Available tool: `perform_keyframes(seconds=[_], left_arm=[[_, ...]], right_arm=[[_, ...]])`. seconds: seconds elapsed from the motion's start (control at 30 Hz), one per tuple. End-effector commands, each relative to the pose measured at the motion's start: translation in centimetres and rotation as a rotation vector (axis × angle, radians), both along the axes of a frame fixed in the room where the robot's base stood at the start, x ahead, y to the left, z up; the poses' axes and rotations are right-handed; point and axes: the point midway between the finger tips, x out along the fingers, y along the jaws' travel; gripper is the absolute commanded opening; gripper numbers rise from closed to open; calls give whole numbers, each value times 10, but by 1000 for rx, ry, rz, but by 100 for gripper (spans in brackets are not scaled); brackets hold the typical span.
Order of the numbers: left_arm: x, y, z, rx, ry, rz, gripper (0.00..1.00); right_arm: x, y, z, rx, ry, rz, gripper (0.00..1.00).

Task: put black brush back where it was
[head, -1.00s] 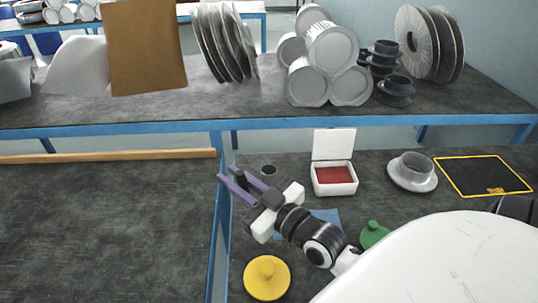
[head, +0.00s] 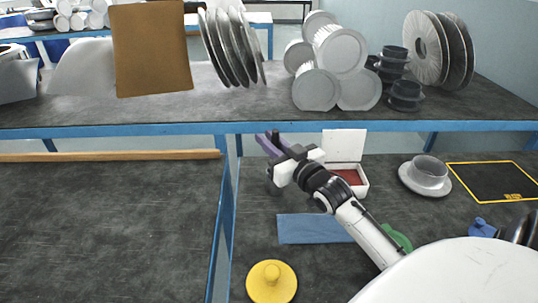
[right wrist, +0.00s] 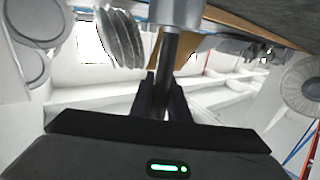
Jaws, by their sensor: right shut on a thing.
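My right gripper (head: 272,145) has purple fingers and is above the far side of the near bench, by the far bench's front edge. In the right wrist view its fingers (right wrist: 168,100) are shut on a slim black shaft, which I take to be the black brush (right wrist: 170,68). A grey cylindrical part (right wrist: 179,12) shows at the shaft's top end. In the head view the brush is hard to make out at the fingers. My left gripper is not in view.
An open white box (head: 362,185) with a red inside stands behind my arm. A blue cloth (head: 312,229), yellow knobbed disc (head: 271,282), partly hidden green piece (head: 400,240), grey flanged part (head: 427,177) and yellow-edged black mat (head: 485,180) lie around. The far bench holds discs and cylinders.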

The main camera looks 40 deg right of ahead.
Motion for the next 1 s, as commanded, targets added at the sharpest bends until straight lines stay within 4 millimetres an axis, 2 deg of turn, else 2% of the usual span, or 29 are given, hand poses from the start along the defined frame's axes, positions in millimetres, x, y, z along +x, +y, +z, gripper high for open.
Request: perform_keyframes(seconds=[0.27, 0.63, 0.67, 0.77, 1.0], left_arm=[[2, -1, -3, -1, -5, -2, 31], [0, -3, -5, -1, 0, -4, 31], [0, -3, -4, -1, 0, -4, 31], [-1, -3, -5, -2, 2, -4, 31], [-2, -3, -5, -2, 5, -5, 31]], right_arm=[[0, 1, -36, 3, 4, 0, 0], [0, 1, -41, 1, 1, 1, 0], [0, 1, -40, 0, 1, 1, 19], [0, 1, -40, 0, 1, 1, 34], [0, 1, -40, 1, 1, 1, 34]])
